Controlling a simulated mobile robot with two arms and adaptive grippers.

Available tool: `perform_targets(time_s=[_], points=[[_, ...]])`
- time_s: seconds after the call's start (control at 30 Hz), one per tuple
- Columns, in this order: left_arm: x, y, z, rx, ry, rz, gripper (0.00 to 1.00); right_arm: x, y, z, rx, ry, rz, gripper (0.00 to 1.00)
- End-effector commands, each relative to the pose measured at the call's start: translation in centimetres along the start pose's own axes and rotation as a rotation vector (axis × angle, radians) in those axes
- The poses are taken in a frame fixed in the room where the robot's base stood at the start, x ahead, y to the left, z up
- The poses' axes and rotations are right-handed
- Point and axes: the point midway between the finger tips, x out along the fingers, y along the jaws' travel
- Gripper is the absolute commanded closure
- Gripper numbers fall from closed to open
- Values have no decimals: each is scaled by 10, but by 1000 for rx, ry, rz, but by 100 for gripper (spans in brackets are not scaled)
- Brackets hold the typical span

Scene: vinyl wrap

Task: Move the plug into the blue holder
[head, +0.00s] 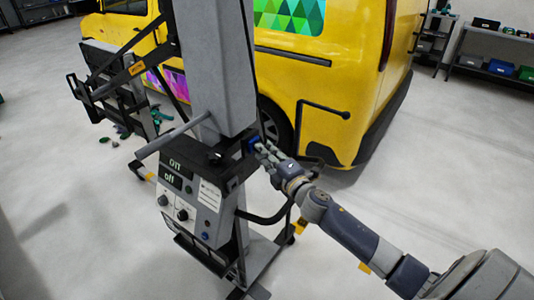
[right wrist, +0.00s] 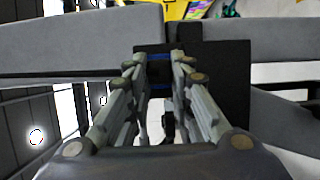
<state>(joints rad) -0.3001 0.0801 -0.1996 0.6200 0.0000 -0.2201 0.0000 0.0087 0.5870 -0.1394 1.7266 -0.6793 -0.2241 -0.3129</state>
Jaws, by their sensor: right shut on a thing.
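My right gripper (head: 262,150) reaches in from the right to the side of the grey column. Its fingertips are at the blue holder (head: 252,142), which is mounted near a black bracket on the column. In the right wrist view the gripper's fingers (right wrist: 159,68) are closed in around a dark piece, the plug (right wrist: 157,74), and blue edges of the holder (right wrist: 160,57) show just above and below it. The plug is mostly hidden by the fingers. I cannot tell how deep it sits in the holder. My left gripper is not in view.
A control box (head: 190,190) with displays and knobs hangs on the column (head: 215,60). A yellow van (head: 345,60) stands close behind. Shelves (head: 495,65) are at the far right. The right floor is clear.

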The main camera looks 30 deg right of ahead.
Motion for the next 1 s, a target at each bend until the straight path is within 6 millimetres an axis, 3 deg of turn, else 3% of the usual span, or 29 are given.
perform_targets(time_s=[0.37, 0.4, 0.47, 0.83, 1.0], points=[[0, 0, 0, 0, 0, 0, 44, 1, 2, 0, 0, 1, 4, 100], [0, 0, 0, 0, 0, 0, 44, 1, 2, 0, 0, 1, 4, 70], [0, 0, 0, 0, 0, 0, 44, 1, 2, 0, -1, 1, 4, 57], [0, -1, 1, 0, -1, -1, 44, -1, 1, 0, -1, 1, 1, 56], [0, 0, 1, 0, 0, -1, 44, -13, 0, 0, 0, 1, 0, 56]])
